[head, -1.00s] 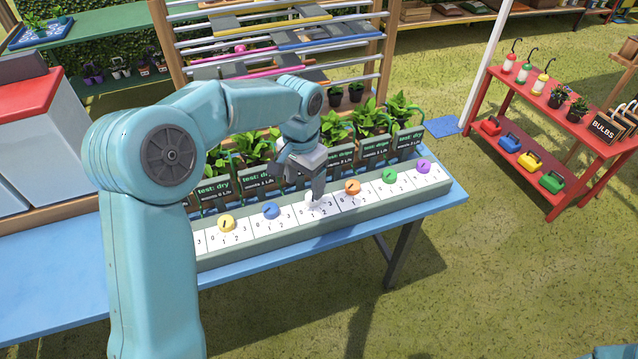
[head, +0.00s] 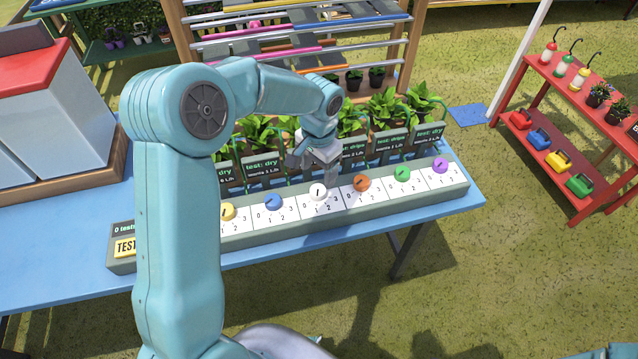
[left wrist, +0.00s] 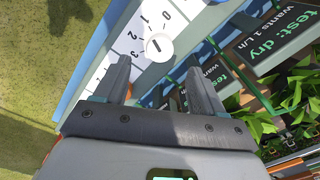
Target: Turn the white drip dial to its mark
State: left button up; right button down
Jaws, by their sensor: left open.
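The white drip dial (head: 318,192) sits on the long dial panel (head: 462,186), between a blue dial and an orange dial. It carries a short dark pointer line, and numbers are printed around it. The dial also shows in the left wrist view (left wrist: 160,46), just beyond the fingertips. My left gripper (head: 312,168) is above and behind the dial in the head view. Its two fingers (left wrist: 157,65) are apart with nothing between them and do not appear to touch the dial. The number the pointer meets is too small to tell. My right gripper is not in view.
Other dials are yellow (head: 227,211), blue (head: 273,202), orange (head: 361,183), green (head: 402,174) and purple (head: 440,166). Potted plants with signs stand close behind the panel. A yellow TEST button (head: 125,246) is at its left end. A sign (left wrist: 262,45) reads "test: dry".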

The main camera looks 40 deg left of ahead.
aim_at(318, 190)
pick_arm(q)
notch_tip(318, 190, down, 6)
jog(key=shift+f, duration=0.1)
jog(key=shift+w+a+f, duration=0.15)
jog(key=shift+f, duration=0.45)
jog(key=shift+r, duration=0.1)
jog(key=shift+c, duration=0.3)
jog(key=c, duration=1)
